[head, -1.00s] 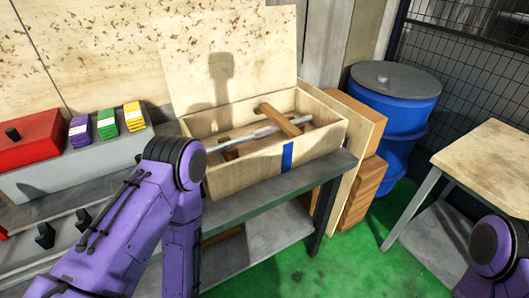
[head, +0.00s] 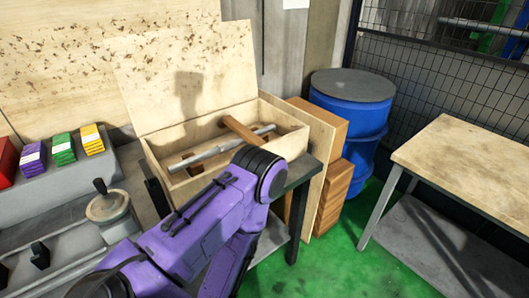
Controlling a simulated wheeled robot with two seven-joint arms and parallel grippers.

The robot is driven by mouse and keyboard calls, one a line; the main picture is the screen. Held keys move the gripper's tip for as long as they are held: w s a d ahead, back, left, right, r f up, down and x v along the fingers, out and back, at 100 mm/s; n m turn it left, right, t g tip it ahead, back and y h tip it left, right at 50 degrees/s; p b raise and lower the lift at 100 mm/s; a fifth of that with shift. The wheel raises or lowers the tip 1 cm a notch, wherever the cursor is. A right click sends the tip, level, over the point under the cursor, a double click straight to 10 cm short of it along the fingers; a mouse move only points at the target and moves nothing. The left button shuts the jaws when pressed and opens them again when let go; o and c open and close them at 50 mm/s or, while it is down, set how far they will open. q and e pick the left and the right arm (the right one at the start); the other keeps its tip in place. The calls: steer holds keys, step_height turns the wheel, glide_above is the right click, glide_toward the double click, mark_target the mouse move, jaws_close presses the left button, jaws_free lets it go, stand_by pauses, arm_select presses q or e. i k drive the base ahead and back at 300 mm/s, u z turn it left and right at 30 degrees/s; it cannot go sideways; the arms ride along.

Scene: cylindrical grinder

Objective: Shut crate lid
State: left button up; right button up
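The wooden crate (head: 287,142) stands on a dark metal bench against the wall. Its plywood lid (head: 150,85) is open, tilted up and back at the rear of the crate. Inside lie a grey metal bar (head: 214,151) and wooden pieces, one of them a handle-like block (head: 243,133). My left arm reaches in from the bottom left, and its purple links cover the crate's front right part. My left gripper is hidden or out of the picture. My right gripper does not show.
A blue drum (head: 345,110) and brown boxes (head: 330,185) stand right of the crate. A wooden-topped table (head: 470,155) is at the right. At the left are purple, green and yellow blocks (head: 63,148) and a handwheel (head: 108,207). Green floor (head: 335,260) lies open between bench and table.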

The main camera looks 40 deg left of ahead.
mark_target(164, 78)
steer(key=z, duration=0.45)
steer(key=i, duration=0.9)
steer(key=u, duration=2.55)
